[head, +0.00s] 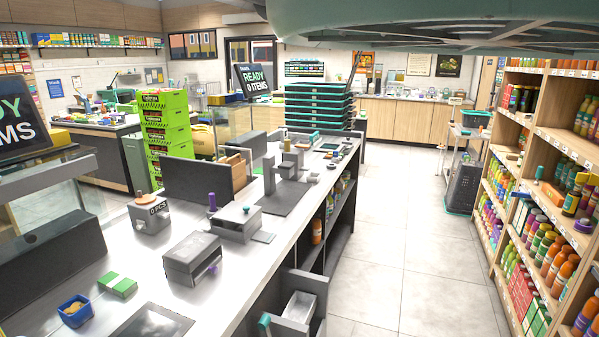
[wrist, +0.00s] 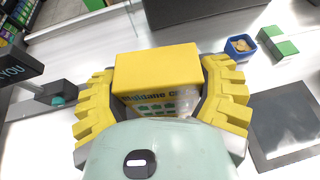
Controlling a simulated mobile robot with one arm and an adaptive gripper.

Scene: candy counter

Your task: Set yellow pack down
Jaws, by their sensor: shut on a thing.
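In the wrist view the yellow pack (wrist: 157,68) sits between the two yellow ribbed fingers of my gripper (wrist: 160,92). The fingers are shut on its sides. Its top is plain yellow, and a printed face with lettering shows below it. The white counter (wrist: 211,38) lies under and around it; I cannot tell whether the pack touches it. In the head view my gripper does not show clearly. The same counter (head: 135,275) runs along the left there.
A blue bowl with tan contents (head: 74,309) and a green-and-white pack (head: 117,285) are on the counter. A dark flat panel (head: 150,325) lies at its front. Grey boxes (head: 193,258) stand further right. Bare counter lies between the blue bowl and the dark riser.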

